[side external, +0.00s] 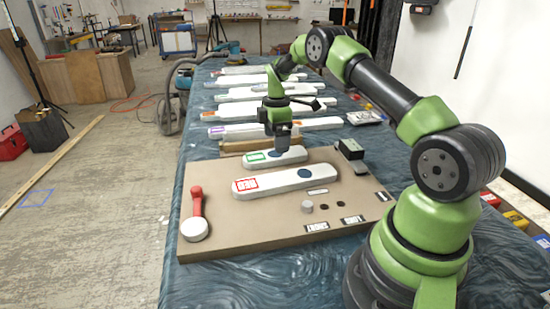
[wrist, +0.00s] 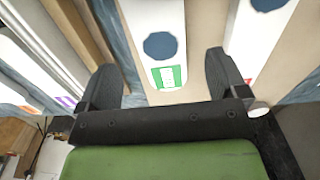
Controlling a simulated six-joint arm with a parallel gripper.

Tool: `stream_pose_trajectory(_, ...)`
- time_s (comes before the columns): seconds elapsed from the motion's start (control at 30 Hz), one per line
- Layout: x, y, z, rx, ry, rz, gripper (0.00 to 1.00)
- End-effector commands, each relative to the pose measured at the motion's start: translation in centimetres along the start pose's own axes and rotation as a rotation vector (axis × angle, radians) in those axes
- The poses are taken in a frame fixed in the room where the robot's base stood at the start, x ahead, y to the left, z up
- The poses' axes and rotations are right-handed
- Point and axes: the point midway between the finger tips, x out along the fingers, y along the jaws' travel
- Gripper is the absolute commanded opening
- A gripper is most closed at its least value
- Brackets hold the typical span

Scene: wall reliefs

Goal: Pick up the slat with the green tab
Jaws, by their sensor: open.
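The slat with the green tab (side external: 257,157) is a short white slat with a dark blue dot, lying on the tan board. It also shows in the wrist view (wrist: 167,67), with its tab end nearest the gripper body. My gripper (side external: 282,148) is above this slat, close to its blue dot. In the wrist view my gripper (wrist: 162,70) is open and empty, with its fingers apart on either side of the slat's end in the picture. I cannot tell how much height separates them.
A longer white slat with a red tab (side external: 270,181) lies beside it on the board (side external: 240,232). A red-handled tool (side external: 196,215), a dark box (side external: 351,149) and small pieces are also there. A wooden strip (side external: 240,146) and several more slats lie behind.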

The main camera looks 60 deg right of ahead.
Motion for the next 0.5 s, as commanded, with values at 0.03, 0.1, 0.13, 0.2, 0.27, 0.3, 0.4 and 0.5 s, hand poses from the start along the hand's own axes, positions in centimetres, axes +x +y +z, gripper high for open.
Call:
stream_pose_trajectory(0.03,0.7,-0.1,-0.1,-0.002,-0.001,-0.003,0.92)
stream_pose_trajectory(0.1,1.8,-0.1,-0.2,-0.002,-0.001,-0.004,0.92)
stream_pose_trajectory(0.13,2.3,-0.1,-0.3,-0.002,-0.001,-0.003,0.92)
stream_pose_trajectory(0.2,3.4,-0.1,-0.4,-0.001,-0.001,-0.002,0.92)
stream_pose_trajectory(0.27,4.1,-0.1,-0.4,0.000,0.001,-0.003,0.92)
stream_pose_trajectory(0.3,4.5,-0.1,-0.4,0.000,0.001,-0.002,0.92)
stream_pose_trajectory(0.4,4.9,-0.1,-0.4,-0.001,0.002,0.000,0.92)
stream_pose_trajectory(0.5,4.9,0.0,-0.4,0.000,0.002,0.001,0.92)
